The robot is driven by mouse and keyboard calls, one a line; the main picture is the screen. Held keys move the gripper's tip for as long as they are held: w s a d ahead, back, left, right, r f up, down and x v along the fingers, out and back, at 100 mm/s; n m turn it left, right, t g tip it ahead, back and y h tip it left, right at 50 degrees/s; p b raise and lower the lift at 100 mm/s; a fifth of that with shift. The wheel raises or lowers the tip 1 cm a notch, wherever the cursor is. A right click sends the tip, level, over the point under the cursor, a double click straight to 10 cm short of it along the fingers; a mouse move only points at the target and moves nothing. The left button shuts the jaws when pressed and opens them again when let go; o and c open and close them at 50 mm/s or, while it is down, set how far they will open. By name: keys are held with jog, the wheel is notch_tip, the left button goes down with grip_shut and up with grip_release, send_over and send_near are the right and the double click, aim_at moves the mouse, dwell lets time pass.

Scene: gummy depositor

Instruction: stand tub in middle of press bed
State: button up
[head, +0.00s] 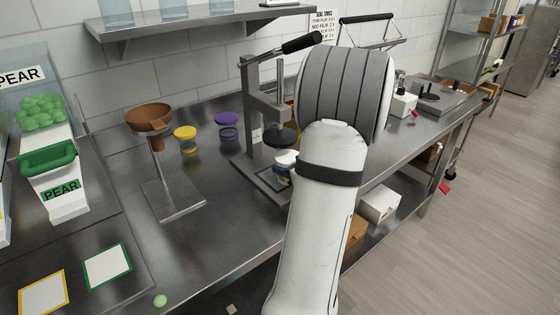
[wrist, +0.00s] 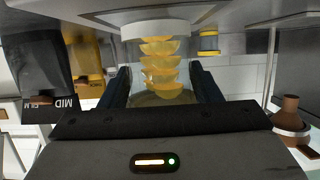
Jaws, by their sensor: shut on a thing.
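The clear tub (wrist: 158,88), with several yellow-orange pieces stacked inside, is between my gripper's (wrist: 163,75) two dark fingers in the wrist view. The gripper is shut on it. The wrist picture is upside down, and the tub's base is close to a grey plate at the top; I cannot tell whether they touch. In the head view the press (head: 250,105) stands left of my arm, its dark round head (head: 280,138) above the press bed (head: 256,177). My arm hides most of the gripper, the tub and the right part of the bed.
A brown funnel on a stand (head: 150,118), a yellow-lidded tub (head: 186,138) and a purple-lidded tub (head: 228,127) stand left of the press. The bench front between funnel stand and press is clear.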

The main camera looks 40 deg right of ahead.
jog(key=w, duration=0.4)
jog(key=shift+w+d, duration=0.1)
jog(key=shift+d, duration=0.05)
jog(key=shift+f, duration=0.3)
jog(key=shift+f, duration=0.15)
jog(key=o, duration=1.6)
